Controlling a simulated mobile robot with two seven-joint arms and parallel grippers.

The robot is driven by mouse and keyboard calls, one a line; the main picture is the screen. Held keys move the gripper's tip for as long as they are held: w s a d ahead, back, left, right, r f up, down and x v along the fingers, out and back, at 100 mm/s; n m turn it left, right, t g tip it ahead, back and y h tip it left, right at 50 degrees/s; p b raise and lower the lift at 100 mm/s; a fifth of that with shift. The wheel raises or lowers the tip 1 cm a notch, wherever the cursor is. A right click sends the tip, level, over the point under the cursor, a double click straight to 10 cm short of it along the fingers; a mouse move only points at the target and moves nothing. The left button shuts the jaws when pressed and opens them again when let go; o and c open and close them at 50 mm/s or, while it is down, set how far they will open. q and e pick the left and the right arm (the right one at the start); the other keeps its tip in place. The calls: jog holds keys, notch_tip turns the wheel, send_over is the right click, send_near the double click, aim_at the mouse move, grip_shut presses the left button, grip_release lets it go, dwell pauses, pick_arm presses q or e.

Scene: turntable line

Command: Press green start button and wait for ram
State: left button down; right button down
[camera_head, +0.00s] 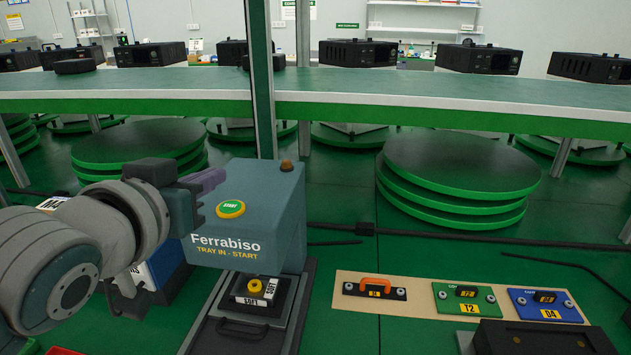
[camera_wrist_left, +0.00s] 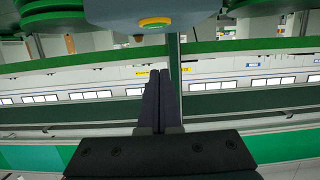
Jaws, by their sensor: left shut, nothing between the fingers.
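The green START button (camera_head: 230,208) in a yellow ring sits on the sloped top of the blue-grey Ferrabiso press housing (camera_head: 275,215). Its yellow rim also shows at the top of the left wrist view (camera_wrist_left: 155,22). My left gripper (camera_head: 216,178) is shut and empty, above and slightly left of the button, apart from it. Its closed fingers also show in the left wrist view (camera_wrist_left: 157,80). Under the housing, a black block with a yellow knob (camera_head: 255,286) and SOFT labels sits in the press base. I cannot make out the ram. My right gripper is not in view.
An amber lamp (camera_head: 287,166) stands on the housing. A tan board (camera_head: 385,330) at right holds a black plate with an orange handle (camera_head: 376,283), a green plate (camera_head: 468,300) and a blue plate (camera_head: 545,306). Stacked green discs (camera_head: 460,165) and a conveyor (camera_head: 440,90) lie behind.

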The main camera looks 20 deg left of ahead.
aim_at(223, 220)
pick_arm(q)
jog(key=shift+x, duration=1.05)
notch_tip(223, 220, down, 3)
jog(key=shift+s+r+b, duration=0.1)
jog(key=shift+s+b, duration=0.05)
jog(key=shift+b, duration=0.25)
jog(key=shift+f, duration=0.6)
